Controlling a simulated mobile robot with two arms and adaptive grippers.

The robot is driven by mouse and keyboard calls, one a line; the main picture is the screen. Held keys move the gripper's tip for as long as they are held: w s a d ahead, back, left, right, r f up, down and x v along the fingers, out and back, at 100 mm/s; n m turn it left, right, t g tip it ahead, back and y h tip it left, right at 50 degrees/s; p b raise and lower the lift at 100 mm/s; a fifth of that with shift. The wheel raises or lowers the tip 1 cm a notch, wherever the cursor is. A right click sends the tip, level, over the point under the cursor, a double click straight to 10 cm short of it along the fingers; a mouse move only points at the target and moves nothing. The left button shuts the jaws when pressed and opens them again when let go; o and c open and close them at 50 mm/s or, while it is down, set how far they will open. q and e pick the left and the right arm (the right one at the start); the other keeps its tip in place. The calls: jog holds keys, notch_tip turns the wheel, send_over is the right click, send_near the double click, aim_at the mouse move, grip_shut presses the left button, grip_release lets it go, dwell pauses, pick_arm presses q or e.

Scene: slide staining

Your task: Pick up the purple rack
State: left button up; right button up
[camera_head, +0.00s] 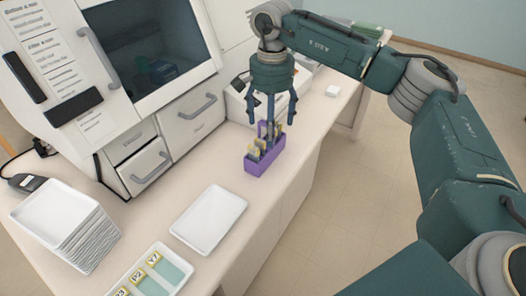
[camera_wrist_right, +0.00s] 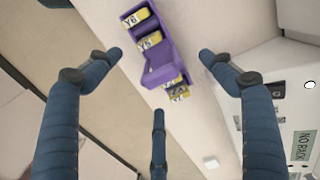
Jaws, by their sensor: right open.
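The purple rack (camera_head: 264,165) stands on the bench near its right edge, holding several slides with yellow labels (camera_head: 254,150). In the right wrist view the rack (camera_wrist_right: 163,52) shows from above, with labels such as Y6 and Y5 readable and a purple handle rising in its middle. My right gripper (camera_head: 269,118) points down above the rack, its fingers spread open and empty. In the right wrist view its fingertips (camera_wrist_right: 160,62) appear on either side of the rack; I cannot tell whether any finger touches it. My left gripper is not in view.
An empty white tray (camera_head: 209,217) lies left of the rack, beside a stack of white trays (camera_head: 66,226). A tray with yellow-labelled slides (camera_head: 151,271) is at the front. A large white machine (camera_head: 150,95) stands behind. Floor lies beyond the bench's right edge.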

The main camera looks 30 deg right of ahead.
aim_at(269, 151)
jog(key=f, duration=0.1)
jog(key=s+f+p, duration=0.1)
jog(key=f, duration=0.1)
jog(key=shift+f, duration=0.1)
jog(key=shift+w+f, duration=0.15)
jog(key=shift+f, duration=0.15)
jog(key=shift+a+f, duration=0.1)
jog(key=shift+f, duration=0.25)
jog(key=f, duration=0.1)
jog(key=f+p, duration=0.2)
jog(key=shift+s+a+f, duration=0.2)
jog(key=shift+a, duration=0.1)
jog(key=shift+w+f, duration=0.1)
jog(key=shift+f, duration=0.5)
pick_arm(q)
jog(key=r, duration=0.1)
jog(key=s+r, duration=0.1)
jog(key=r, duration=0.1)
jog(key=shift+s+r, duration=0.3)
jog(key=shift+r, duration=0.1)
pick_arm(e)
jog(key=c, duration=1.4)
jog(key=shift+r, duration=0.1)
